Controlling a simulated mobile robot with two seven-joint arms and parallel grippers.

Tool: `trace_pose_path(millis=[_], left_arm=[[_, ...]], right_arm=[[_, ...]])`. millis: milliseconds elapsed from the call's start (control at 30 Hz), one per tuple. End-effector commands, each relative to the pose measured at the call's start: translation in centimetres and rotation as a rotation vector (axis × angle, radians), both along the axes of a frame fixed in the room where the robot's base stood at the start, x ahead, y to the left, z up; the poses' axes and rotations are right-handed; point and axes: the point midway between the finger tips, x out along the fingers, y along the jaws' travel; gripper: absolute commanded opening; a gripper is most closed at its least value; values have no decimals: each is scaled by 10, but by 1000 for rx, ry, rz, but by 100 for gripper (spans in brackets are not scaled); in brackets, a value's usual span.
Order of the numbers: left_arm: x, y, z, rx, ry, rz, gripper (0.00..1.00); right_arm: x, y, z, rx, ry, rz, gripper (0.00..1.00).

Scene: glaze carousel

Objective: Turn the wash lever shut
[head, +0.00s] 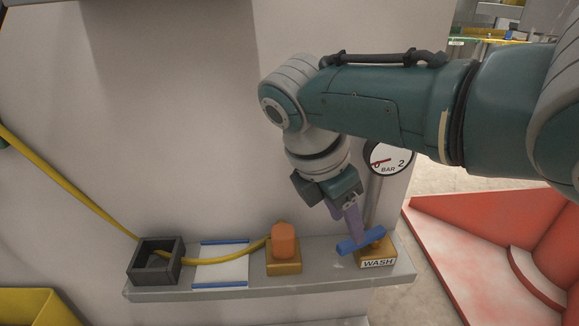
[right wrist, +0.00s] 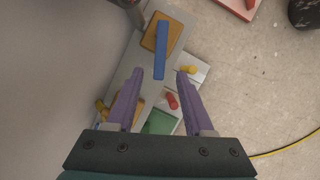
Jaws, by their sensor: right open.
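The wash lever (head: 347,247) is a blue bar on a yellow-brown block beside the WASH label (head: 378,263), at the right end of the grey shelf. It lies slanted across its block in the head view. In the right wrist view the blue lever (right wrist: 161,45) points along the gripper's length, its near end between the fingertips. My right gripper (head: 354,232) has purple fingers and reaches down over the lever. It is open (right wrist: 159,74), with a gap on each side of the bar. I cannot tell whether a finger touches it. My left gripper is not in view.
The shelf (head: 210,287) also holds a dark square holder (head: 140,269), a white pad with blue strips (head: 222,272) and an orange knob (head: 284,240). A yellow hose (head: 75,185) crosses the wall. A pressure gauge (head: 398,155) stands behind the lever. Red panels (head: 470,250) are at right.

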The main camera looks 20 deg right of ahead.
Motion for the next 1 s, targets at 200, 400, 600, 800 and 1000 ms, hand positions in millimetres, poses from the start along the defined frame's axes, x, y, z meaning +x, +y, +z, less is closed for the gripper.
trace_pose_path(millis=[200, 400, 600, 800, 1000], left_arm=[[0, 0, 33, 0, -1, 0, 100], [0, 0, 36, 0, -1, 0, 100], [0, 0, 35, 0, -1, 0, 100], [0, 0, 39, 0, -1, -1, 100], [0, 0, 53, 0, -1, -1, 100]], right_arm=[[-2, 15, 40, 1, 1, 0, 52], [-3, 19, 46, 0, 2, -1, 52], [-3, 19, 45, 0, 2, -1, 52], [-17, 40, 22, 129, -35, -118, 30], [-63, 105, -26, 618, -136, -817, 8]])
